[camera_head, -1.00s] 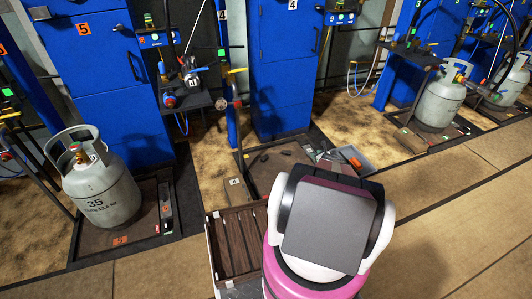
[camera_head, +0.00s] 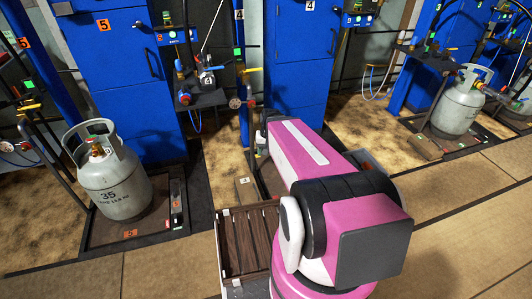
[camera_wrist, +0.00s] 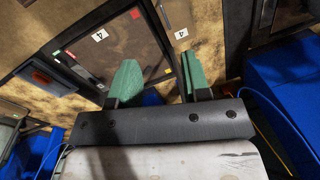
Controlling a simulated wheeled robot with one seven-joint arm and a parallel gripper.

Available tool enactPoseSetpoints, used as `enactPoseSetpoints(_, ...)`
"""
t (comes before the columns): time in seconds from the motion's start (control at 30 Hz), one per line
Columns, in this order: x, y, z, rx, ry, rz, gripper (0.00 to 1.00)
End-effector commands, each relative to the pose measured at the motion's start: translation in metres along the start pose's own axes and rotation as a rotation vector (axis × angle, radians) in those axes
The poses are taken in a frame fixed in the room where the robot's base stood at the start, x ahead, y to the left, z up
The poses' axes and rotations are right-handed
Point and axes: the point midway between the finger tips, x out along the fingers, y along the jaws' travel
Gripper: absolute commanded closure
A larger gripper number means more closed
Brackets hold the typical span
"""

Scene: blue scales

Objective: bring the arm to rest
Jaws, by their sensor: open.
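My arm (camera_head: 335,205), pink, black and white, rises at the bottom middle of the head view and reaches forward over the scales station marked 4. My gripper (camera_wrist: 158,76) shows in the wrist view with its two green fingers apart and nothing between them. Below the fingers is a dark floor platform with white "4" labels. In the head view the gripper cannot be made out clearly, since my arm hides most of that spot.
A grey gas cylinder (camera_head: 109,177) marked 35 stands on the left scale. Another cylinder (camera_head: 457,103) stands at the right. Blue cabinets (camera_head: 297,60) with valves and hoses line the back. A brown slatted surface (camera_head: 246,243) lies left of my arm. Floor at the lower right is clear.

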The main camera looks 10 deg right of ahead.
Motion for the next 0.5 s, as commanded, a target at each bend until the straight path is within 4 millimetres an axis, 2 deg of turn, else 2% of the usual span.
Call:
enactPoseSetpoints(0.03, -0.013, -0.003, 0.021, -0.058, -0.002, 0.041, 0.57)
enactPoseSetpoints(0.13, -0.023, -0.004, 0.034, -0.129, -0.006, 0.096, 0.57)
enactPoseSetpoints(0.5, -0.026, -0.004, 0.036, -0.156, -0.009, 0.12, 0.57)
